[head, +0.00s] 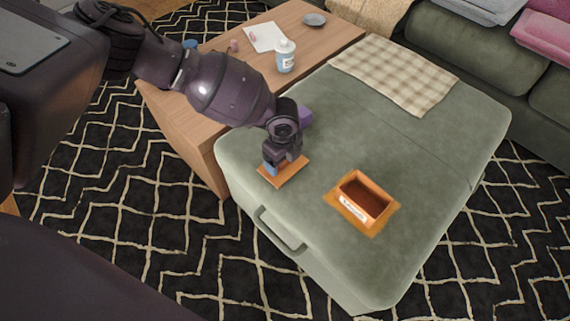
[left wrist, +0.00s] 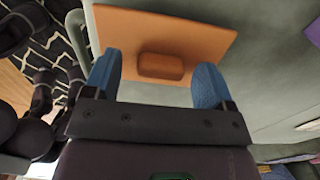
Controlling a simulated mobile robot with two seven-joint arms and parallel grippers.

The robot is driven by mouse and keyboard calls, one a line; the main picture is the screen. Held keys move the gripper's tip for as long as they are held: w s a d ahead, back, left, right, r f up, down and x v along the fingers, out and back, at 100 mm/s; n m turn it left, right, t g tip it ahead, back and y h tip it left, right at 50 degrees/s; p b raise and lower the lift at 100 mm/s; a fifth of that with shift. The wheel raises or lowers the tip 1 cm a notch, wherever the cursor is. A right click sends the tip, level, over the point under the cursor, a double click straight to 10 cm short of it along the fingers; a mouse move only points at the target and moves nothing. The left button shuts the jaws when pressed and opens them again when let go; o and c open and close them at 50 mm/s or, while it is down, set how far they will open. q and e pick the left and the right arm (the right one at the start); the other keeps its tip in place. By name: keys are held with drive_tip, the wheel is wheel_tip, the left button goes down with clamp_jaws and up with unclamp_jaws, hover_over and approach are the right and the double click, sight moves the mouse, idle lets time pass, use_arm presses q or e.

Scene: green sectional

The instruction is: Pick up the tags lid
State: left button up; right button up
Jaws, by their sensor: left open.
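The tags lid is a flat orange-brown rectangular panel with a small raised block handle. In the head view the lid (head: 290,176) lies on the green ottoman near its front left edge, partly hidden by my gripper. In the left wrist view the lid (left wrist: 200,34) lies in front of my gripper, its handle (left wrist: 160,67) between the blue fingers. My left gripper (head: 283,166) is open over the lid, and it also shows in the left wrist view (left wrist: 157,78) with a gap on each side of the handle. My right gripper is not in view.
An open orange-brown box (head: 367,197) with a white label stands on the ottoman (head: 420,130), right of the lid. A purple object (head: 305,116) sits just behind my gripper. A checked cloth (head: 395,72) covers the far edge.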

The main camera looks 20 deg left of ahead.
use_arm(q)
drive_tip(key=shift+c, duration=0.4)
drive_tip(key=shift+f, duration=0.1)
drive_tip(key=c, duration=0.9)
